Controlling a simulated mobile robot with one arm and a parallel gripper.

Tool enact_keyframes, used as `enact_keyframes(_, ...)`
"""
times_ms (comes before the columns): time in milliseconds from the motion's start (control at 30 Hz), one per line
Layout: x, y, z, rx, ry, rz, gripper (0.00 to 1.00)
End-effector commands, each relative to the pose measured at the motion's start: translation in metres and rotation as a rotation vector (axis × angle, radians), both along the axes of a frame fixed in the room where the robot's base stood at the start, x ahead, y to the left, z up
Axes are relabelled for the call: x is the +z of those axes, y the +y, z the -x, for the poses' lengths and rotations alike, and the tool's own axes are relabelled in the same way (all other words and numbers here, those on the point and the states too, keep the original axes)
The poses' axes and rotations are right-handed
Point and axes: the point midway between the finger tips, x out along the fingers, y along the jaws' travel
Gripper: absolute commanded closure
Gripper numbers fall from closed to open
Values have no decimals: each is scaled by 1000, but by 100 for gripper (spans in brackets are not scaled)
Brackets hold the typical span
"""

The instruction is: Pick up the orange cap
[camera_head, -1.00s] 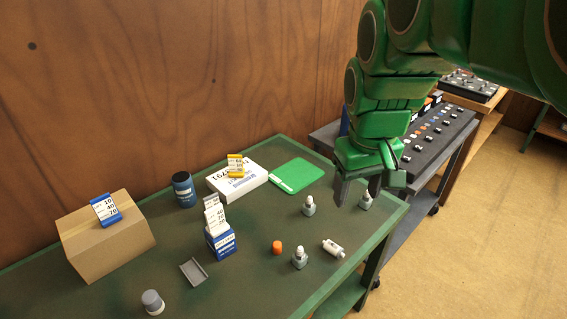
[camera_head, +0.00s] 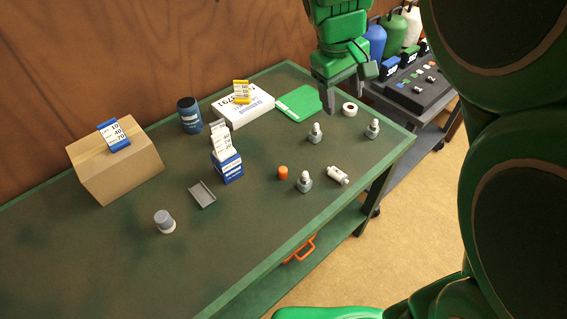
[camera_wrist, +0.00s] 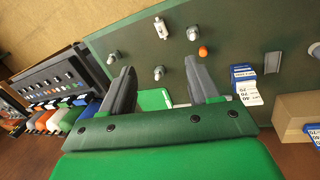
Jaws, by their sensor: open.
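The orange cap (camera_head: 283,172) is a small orange cylinder standing on the dark green table (camera_head: 110,250), near its front edge. In the wrist view the orange cap (camera_wrist: 203,51) shows beyond the right finger's tip, apart from it. My gripper (camera_head: 343,98) is above the far right part of the table, to the right of and behind the cap. In the wrist view my gripper (camera_wrist: 157,75) has its two grey fingers wide apart with nothing between them.
A grey tray (camera_head: 202,195) and cardboard box (camera_head: 115,170) lie left. A white box (camera_head: 243,105) is behind.

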Motion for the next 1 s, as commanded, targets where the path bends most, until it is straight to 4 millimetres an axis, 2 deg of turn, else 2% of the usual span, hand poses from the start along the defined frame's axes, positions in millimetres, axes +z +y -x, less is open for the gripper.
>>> enact_keyframes(200,-42,16,-15,146,79,167,39)
enact_keyframes(567,-103,47,-33,418,196,447,39)
enact_keyframes(1000,-173,101,-46,791,326,792,39)
